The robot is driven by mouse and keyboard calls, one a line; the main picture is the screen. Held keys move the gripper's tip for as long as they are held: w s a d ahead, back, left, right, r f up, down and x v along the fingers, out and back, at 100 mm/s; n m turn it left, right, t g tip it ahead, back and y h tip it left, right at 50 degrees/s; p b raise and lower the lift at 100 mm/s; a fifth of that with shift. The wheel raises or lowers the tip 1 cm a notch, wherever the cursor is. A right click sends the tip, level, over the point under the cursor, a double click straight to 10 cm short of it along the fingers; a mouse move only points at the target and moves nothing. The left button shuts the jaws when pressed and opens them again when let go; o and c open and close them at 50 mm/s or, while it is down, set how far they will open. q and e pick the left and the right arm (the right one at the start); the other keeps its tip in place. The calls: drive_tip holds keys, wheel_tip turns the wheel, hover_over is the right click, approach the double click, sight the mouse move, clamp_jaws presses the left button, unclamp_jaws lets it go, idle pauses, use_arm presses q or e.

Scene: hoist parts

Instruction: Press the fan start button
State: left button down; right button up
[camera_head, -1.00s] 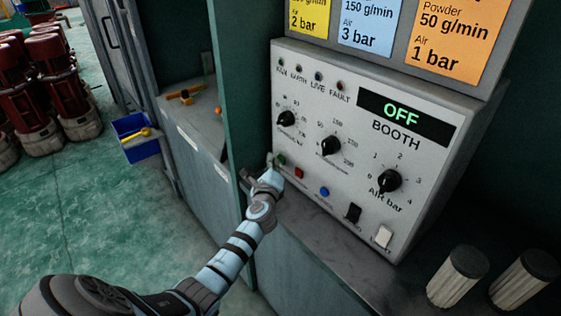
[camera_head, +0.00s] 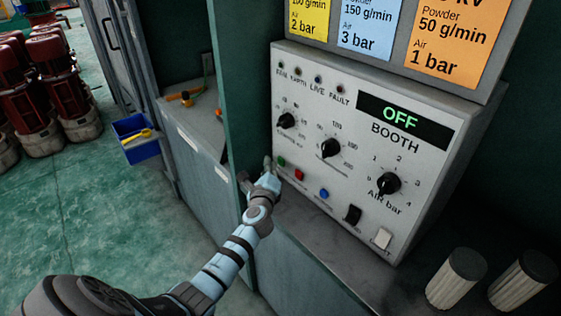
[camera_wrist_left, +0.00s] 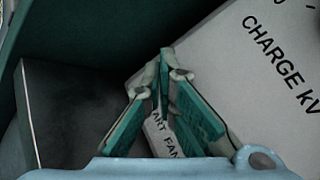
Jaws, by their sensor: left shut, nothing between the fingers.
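The control panel (camera_head: 350,130) is a pale sloped box with a display (camera_head: 400,117) reading "OFF" over "BOOTH". A small green button (camera_head: 281,161) is at its lower left, left of a red button (camera_head: 299,174) and a blue button (camera_head: 323,193). My left gripper (camera_head: 268,164) is shut and empty, its tips just left of the green button. I cannot tell if they touch the panel. In the left wrist view the closed fingers (camera_wrist_left: 164,56) partly cover a label (camera_wrist_left: 165,138) reading "ART FAN"; no button shows there. My right gripper is out of view.
Dials (camera_head: 388,184) are above. A green upright panel (camera_head: 238,90) stands close left of my gripper. Two ribbed cylinders (camera_head: 458,280) stand at the right.

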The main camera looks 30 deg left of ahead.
use_arm(q)
drive_tip(key=shift+s, duration=0.1)
drive_tip(key=shift+s+a+p, duration=0.25)
drive_tip(key=shift+s+p, duration=0.05)
drive_tip(key=shift+s, duration=0.5)
drive_tip(key=shift+s+a+p, duration=0.25)
drive_tip(key=shift+s, duration=0.55)
drive_tip(key=shift+s+a+p, duration=0.25)
drive_tip(key=shift+s+p, duration=0.05)
drive_tip(key=shift+s, duration=0.5)
